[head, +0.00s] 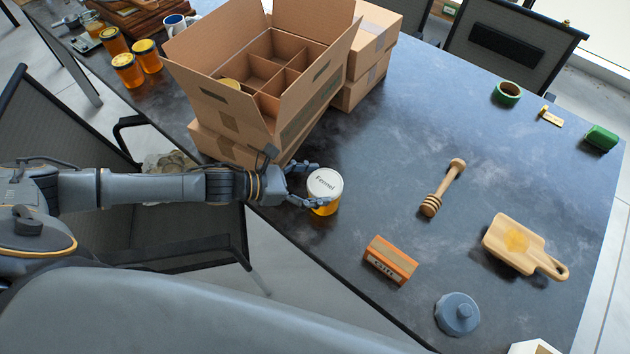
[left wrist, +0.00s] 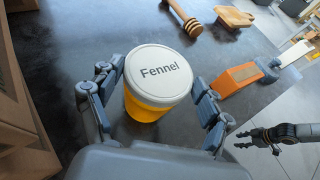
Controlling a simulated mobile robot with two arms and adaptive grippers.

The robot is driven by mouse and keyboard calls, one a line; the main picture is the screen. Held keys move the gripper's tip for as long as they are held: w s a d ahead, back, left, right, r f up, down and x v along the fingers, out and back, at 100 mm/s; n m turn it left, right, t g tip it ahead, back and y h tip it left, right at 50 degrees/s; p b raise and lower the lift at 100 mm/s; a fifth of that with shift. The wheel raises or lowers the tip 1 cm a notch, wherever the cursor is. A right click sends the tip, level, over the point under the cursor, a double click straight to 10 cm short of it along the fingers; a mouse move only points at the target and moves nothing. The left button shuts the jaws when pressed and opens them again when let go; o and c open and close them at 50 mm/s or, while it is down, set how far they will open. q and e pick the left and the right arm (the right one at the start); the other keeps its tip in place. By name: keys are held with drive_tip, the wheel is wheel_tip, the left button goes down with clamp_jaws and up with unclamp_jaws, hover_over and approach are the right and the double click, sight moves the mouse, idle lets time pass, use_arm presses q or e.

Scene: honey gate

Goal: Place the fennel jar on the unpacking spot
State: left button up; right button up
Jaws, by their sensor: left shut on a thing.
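The fennel jar (head: 324,186) has a white lid marked "Fennel" and an amber body. It is upright near the table's front edge, just right of the open carton; I cannot tell whether it touches the table. My left gripper (head: 305,187) is shut on it, with fingers on both sides of the jar in the left wrist view (left wrist: 158,85). My right gripper (left wrist: 255,140) shows only in the left wrist view, empty with its fingers apart, off to the right. No marking that I can identify as the unpacking spot shows.
The open divided carton (head: 215,100) holds a yellow-lidded jar. A honey dipper (head: 442,188), a wooden board (head: 500,236), an orange box (head: 390,260) and a grey lidded piece (head: 457,314) lie to the right. Several amber jars (head: 128,70) stand far left. Bare table lies beyond the fennel jar.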

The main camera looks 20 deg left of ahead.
use_arm(q)
drive_tip(key=shift+r, duration=0.1)
drive_tip(key=o, duration=1.8)
drive_tip(key=shift+f, duration=0.2)
drive_tip(key=shift+r, duration=0.25)
drive_tip(key=b+v, duration=0.3)
drive_tip(key=v, duration=0.9)
drive_tip(key=shift+f, duration=0.1)
